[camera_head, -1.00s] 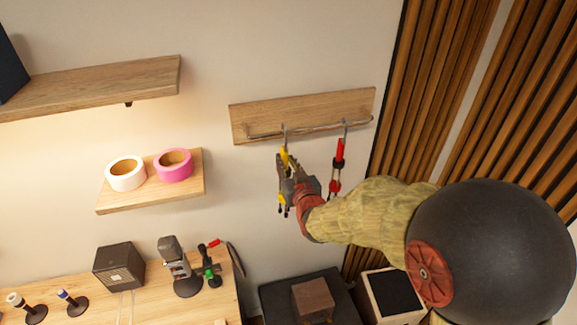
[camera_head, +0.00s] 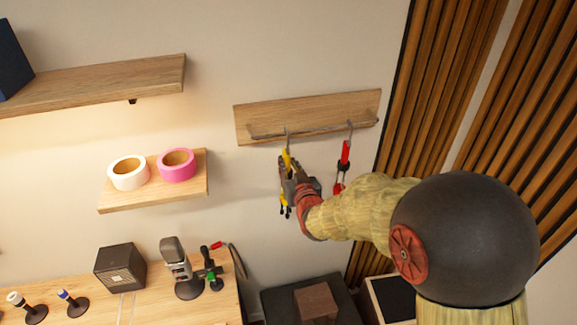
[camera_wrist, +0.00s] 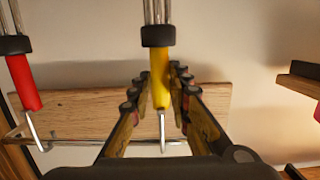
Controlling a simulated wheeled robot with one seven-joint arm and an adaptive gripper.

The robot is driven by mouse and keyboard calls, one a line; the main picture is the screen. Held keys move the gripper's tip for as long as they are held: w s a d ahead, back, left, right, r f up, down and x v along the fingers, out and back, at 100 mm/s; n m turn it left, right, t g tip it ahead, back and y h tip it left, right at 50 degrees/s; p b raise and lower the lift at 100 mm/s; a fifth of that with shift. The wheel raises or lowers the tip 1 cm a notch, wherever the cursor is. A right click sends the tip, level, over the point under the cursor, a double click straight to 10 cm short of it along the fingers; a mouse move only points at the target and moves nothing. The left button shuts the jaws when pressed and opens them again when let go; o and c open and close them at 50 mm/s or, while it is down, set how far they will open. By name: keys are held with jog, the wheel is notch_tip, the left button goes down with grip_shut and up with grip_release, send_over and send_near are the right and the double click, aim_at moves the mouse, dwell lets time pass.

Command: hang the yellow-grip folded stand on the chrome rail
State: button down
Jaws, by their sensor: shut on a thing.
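The yellow-grip folded stand (camera_head: 286,159) hangs upright below the left part of the chrome rail (camera_head: 320,129). My gripper (camera_head: 287,182) is shut on its yellow grip, which shows between the fingers (camera_wrist: 160,88) in the wrist view. The stand's hook (camera_wrist: 163,132) reaches the level of the rail (camera_wrist: 92,143) in the wrist view. I cannot tell whether the hook rests on the rail or is just in front of it. My fingers hide part of the stand in the head view.
A red-grip folded stand (camera_head: 345,153) hangs from the rail's right part, close to my gripper's right side. The rail is fixed to a wooden board (camera_head: 262,113). A small shelf with tape rolls (camera_head: 150,198) is to the left. Wooden slats (camera_head: 440,90) stand at right.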

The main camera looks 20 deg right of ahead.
jog(key=shift+r, duration=0.1)
jog(key=c, duration=1.6)
grip_release()
jog(key=shift+f, duration=0.2)
